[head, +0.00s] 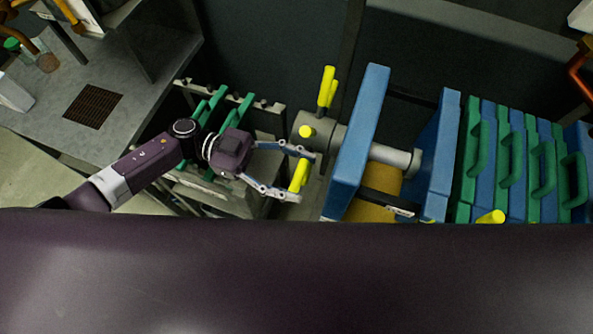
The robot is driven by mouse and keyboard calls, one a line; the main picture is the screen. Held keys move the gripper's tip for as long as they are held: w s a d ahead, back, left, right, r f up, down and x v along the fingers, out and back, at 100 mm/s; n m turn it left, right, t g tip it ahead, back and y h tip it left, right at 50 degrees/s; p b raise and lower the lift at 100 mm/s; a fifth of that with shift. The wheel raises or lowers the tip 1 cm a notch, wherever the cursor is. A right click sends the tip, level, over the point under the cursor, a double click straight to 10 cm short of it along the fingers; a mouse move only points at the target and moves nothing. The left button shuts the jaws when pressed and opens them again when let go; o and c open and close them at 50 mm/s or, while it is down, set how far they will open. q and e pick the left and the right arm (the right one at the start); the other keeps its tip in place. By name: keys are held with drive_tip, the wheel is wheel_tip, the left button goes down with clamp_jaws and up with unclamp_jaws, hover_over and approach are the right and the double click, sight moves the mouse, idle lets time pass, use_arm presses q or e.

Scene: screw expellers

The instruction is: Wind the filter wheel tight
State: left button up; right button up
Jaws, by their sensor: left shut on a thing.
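The filter wheel shows as a grey hub (318,133) with several yellow handles around it, on the left side of a filter press. One yellow handle (325,88) points up, and another, stubby in this view (306,131), faces me. My left gripper (304,176) comes in from the left and is shut on the lower yellow handle (299,176), one finger on its upper side and one below. A grey shaft (390,156) runs from the wheel side between two blue press plates. My right gripper is not in view.
A thick blue plate (361,130) stands right beside the wheel. Further right are blue and green filter plates with green handles (517,156). Behind my left gripper is a grey frame with green bars (207,108). A grey counter (130,65) is at upper left.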

use_arm(q)
drive_tip(key=f+m+b, duration=0.1)
drive_tip(key=b, duration=0.1)
drive_tip(key=f+m+b, duration=0.1)
drive_tip(key=f+b, duration=0.1)
drive_tip(key=f+m+b, duration=0.1)
drive_tip(key=m+b, duration=0.1)
drive_tip(key=shift+w+f, duration=0.25)
drive_tip(key=shift+w, duration=0.05)
drive_tip(key=shift+w+d+f+m+b, duration=0.2)
drive_tip(key=shift+f+m+b, duration=0.25)
drive_tip(key=shift+m+b, duration=0.5)
drive_tip(key=shift+w, duration=0.1)
drive_tip(key=o, duration=1.4)
